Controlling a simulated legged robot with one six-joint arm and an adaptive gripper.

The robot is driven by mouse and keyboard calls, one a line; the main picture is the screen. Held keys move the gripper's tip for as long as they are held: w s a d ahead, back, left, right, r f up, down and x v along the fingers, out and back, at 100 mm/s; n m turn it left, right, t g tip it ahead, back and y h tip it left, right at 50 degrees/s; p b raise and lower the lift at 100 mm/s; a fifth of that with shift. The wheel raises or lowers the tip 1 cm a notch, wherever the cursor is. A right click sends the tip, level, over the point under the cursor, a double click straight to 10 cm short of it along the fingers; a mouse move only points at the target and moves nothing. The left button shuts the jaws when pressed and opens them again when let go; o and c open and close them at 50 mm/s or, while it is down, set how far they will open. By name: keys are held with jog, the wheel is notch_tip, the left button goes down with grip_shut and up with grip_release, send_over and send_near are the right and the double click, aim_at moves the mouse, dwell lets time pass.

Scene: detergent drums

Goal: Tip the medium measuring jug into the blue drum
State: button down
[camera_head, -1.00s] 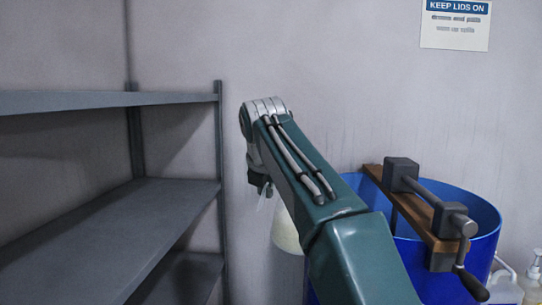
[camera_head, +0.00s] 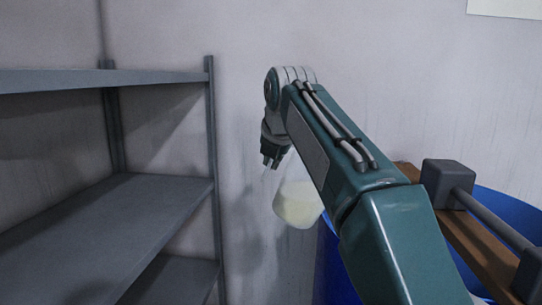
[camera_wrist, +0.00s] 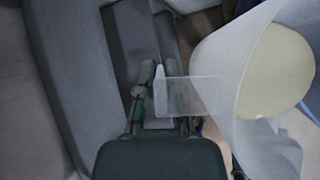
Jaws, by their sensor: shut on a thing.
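The measuring jug (camera_head: 298,207) is translucent and holds something pale yellow. It hangs in the air beside my gripper (camera_head: 270,164), left of the blue drum (camera_head: 334,275), partly behind my arm. In the wrist view my gripper (camera_wrist: 158,80) is shut on the jug's flat handle. The jug's body (camera_wrist: 222,70) is at the right there, with the round pale contents (camera_wrist: 275,70) showing inside. In the head view my arm hides much of the drum's near side and opening.
A wooden board (camera_head: 470,238) with a dark clamp (camera_head: 447,180) lies across the drum's top. A grey metal shelf unit (camera_head: 140,215) stands at the left, its visible shelf tops bare. A wall with a sign (camera_head: 505,8) is behind.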

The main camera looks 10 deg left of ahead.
aim_at(293, 155)
jog(key=shift+s+d+r+y, duration=0.15)
jog(key=shift+d+y, duration=0.05)
jog(key=shift+d, duration=0.15)
jog(key=shift+s+d+r+y, duration=0.1)
jog(key=shift+d+r+y, duration=0.1)
jog(key=shift+d, duration=0.1)
jog(key=shift+s+d+r+m+t+y, duration=0.15)
jog(key=shift+d+m+t+y, duration=0.1)
jog(key=shift+d+y, duration=0.3)
jog(key=shift+d+r+m+t+y, duration=0.1)
jog(key=shift+d+m+t+y, duration=0.1)
jog(key=shift+d+y, duration=0.3)
jog(key=shift+s+d+r+m+t+y, duration=0.15)
jog(key=shift+d+m+y, duration=0.1)
jog(key=shift+d+y, duration=0.25)
jog(key=shift+w, duration=0.15)
jog(key=s+d+r+m+t+y, duration=0.1)
jog(key=d+r+m+t+y, duration=0.3)
jog(key=d+r+y, duration=0.3)
jog(key=d+r, duration=0.1)
jog(key=d, duration=0.2)
jog(key=shift+s+d+r+m, duration=0.3)
jog(key=shift+s+r, duration=0.05)
dwell(1.3)
jog(key=shift+y, duration=0.25)
dwell(0.8)
